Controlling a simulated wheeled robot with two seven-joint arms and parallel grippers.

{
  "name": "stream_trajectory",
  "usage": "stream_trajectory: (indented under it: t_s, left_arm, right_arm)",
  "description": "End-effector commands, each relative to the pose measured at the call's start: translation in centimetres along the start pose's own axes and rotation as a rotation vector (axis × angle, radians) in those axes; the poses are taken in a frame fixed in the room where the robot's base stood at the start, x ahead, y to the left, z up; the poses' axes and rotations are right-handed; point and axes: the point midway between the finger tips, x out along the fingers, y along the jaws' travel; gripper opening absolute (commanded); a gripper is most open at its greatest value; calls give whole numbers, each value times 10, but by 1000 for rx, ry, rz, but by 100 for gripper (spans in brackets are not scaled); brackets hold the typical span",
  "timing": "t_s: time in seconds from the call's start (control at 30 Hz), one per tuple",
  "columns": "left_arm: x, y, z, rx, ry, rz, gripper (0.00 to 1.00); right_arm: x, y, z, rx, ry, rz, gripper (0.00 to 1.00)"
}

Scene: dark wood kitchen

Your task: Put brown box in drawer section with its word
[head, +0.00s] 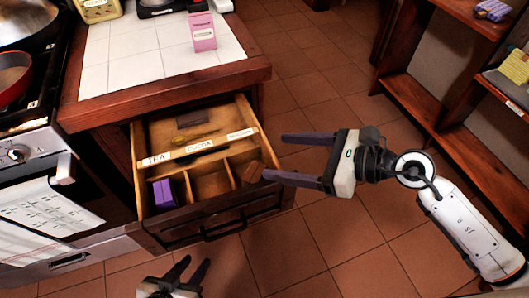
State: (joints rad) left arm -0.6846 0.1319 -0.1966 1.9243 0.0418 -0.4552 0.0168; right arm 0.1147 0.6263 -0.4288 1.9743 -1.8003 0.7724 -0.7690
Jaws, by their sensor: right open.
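The open drawer (215,229) has a labelled divider with three front sections. The left label (157,159) reads TEA; the middle one (199,147) seems to read COCOA; the right one (240,134) is too small to read. A small brown box (252,172) appears to be in the right section, partly against its wall. My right gripper (274,156) is open and empty at the drawer's right side, its lower fingertip close to this box. My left gripper (196,262) is open and empty at the bottom, in front of the drawer.
A purple box (163,193) stands in the left section. A dark brown item (193,118) and a yellowish spoon-like item (196,139) lie in the back of the drawer. A pink box (202,32) stands on the tiled counter (130,62). A stove is left; shelves are right.

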Motion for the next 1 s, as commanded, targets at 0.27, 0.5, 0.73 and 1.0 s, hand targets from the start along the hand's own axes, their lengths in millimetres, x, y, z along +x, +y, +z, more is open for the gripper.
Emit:
stream_trajectory:
  t_s: [0.27,0.5,0.73,1.0]
  left_arm:
    - [1,0,-4,3,11,1,31]
    - [0,2,-6,4,13,4,31]
    - [1,3,-4,4,10,6,31]
    - [1,3,-3,3,8,6,31]
  right_arm:
    - [-35,1,-1,0,1,1,70]
    - [-36,4,4,53,-35,5,70]
    - [-33,8,34,768,-418,10,70]
    - [-58,-35,-81,2136,-947,-170,70]
